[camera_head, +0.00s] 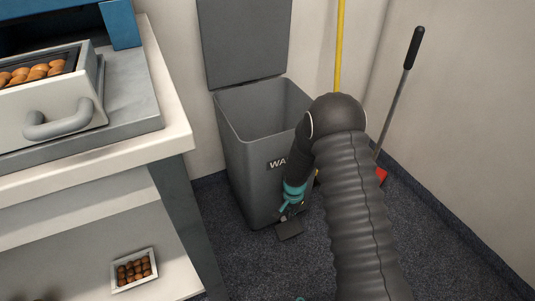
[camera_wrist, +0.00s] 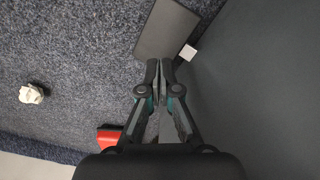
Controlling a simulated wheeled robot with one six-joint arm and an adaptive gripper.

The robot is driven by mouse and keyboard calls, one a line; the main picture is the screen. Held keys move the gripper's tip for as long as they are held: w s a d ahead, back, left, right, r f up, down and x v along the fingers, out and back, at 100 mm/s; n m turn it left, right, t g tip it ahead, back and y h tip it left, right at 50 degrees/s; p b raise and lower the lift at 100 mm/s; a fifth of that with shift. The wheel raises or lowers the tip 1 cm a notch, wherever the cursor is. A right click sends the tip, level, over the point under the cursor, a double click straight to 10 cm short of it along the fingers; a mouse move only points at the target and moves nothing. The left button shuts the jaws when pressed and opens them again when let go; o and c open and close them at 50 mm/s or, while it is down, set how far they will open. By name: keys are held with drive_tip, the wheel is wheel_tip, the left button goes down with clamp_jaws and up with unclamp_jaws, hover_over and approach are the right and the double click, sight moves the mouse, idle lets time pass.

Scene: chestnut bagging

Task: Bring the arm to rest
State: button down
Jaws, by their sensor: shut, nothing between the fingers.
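My arm reaches forward over the floor and bends down in front of the grey waste bin (camera_head: 240,130), whose lid (camera_head: 243,40) stands open. My gripper (camera_head: 284,216) hangs low by the bin's front, close to its foot pedal (camera_head: 291,231). In the wrist view my gripper (camera_wrist: 160,68) is shut, its fingertips together with nothing between them. The pedal (camera_wrist: 167,30) lies just beyond the tips there, and the bin's dark wall (camera_wrist: 260,70) fills the right side. I cannot tell whether the tips touch the pedal.
A white counter (camera_head: 110,162) on the left holds a drawer of chestnuts (camera_head: 50,108). A small tray of chestnuts (camera_head: 117,285) sits on the shelf below. A yellow pole (camera_head: 340,45) and a red-ended dustpan (camera_head: 381,175) stand right. A crumpled white scrap (camera_wrist: 31,94) lies on the carpet.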

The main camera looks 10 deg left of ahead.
drive_tip(key=shift+r, duration=0.85)
drive_tip(key=s+d+r+n+g, duration=0.2)
drive_tip(key=s+d+r+n, duration=0.15)
drive_tip(key=s, duration=0.45)
drive_tip(key=s+d+r+t+p, duration=0.2)
drive_tip(key=s+d+r, duration=0.2)
drive_tip(key=r, duration=1.1)
drive_tip(key=s+d+r+n+t+p, duration=0.1)
drive_tip(key=s+d+r+t+p, duration=0.1)
drive_tip(key=s+r, duration=0.7)
drive_tip(key=s+d+r+t+p, duration=0.2)
drive_tip(key=s+d+r, duration=0.5)
drive_tip(key=r, duration=1.5)
drive_tip(key=shift+r+n+t, duration=0.35)
drive_tip(key=shift+r+t, duration=0.05)
drive_tip(key=shift+t, duration=0.4)
